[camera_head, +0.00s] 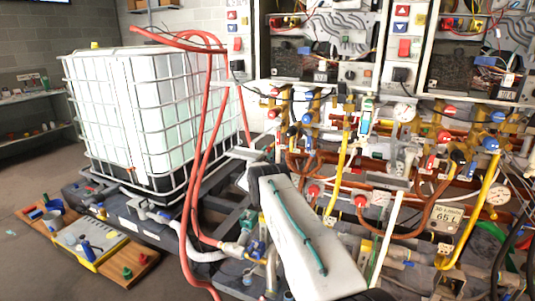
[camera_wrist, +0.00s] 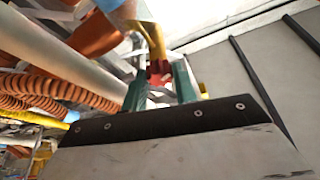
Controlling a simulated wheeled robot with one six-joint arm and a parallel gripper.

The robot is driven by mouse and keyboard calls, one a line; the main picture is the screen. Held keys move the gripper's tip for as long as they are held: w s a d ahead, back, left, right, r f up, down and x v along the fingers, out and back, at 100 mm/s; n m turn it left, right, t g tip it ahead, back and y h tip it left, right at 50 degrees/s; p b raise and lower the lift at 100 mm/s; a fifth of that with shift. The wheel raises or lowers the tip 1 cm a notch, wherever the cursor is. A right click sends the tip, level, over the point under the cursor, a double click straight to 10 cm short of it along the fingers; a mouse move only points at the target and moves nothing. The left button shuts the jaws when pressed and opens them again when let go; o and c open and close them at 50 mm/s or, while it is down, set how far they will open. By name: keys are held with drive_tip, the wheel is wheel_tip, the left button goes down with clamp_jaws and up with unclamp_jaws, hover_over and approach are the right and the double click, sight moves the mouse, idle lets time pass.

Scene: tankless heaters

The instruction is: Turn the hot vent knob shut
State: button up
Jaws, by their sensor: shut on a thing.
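In the wrist view my gripper (camera_wrist: 160,88) has its two green fingers on either side of a red knob (camera_wrist: 158,72). It is shut on this knob. The knob sits on a yellow fitting (camera_wrist: 150,35) below a pale blue part. No label on the knob is readable, and its turned position is hard to tell. In the head view my white arm link fills the lower middle, and I cannot make out the gripper's fingertips. Several red knobs show there on the pipework, and I cannot tell which one is held.
In the wrist view a thick pale pipe (camera_wrist: 60,50) and orange corrugated hoses (camera_wrist: 60,90) run close on the left. In the head view a caged white tank (camera_head: 145,120) stands left, with red hoses (camera_head: 205,120) beside it. Dense pipes and gauges (camera_head: 404,112) fill the right.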

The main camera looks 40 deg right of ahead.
drive_tip(key=m+g, duration=0.2)
drive_tip(key=m, duration=0.2)
drive_tip(key=m+g, duration=0.2)
drive_tip(key=m, duration=0.1)
drive_tip(key=shift+w+a+m, duration=0.1)
drive_tip(key=shift+w+m, duration=0.05)
drive_tip(key=shift+m, duration=0.25)
drive_tip(key=m+g, duration=0.1)
drive_tip(key=m, duration=0.1)
drive_tip(key=m+g+y, duration=0.1)
drive_tip(key=m, duration=0.2)
drive_tip(key=shift+r+m+y, duration=0.15)
drive_tip(key=shift+m+y, duration=0.15)
drive_tip(key=shift+m, duration=0.3)
drive_tip(key=o, duration=0.7)
drive_tip(key=shift+a, duration=0.1)
drive_tip(key=shift+a+f, duration=0.2)
drive_tip(key=shift+a, duration=1.05)
drive_tip(key=shift+a+f, duration=0.15)
drive_tip(key=shift+a, duration=1.1)
drive_tip(key=shift+a+f, duration=0.2)
drive_tip(key=shift+a, duration=1.05)
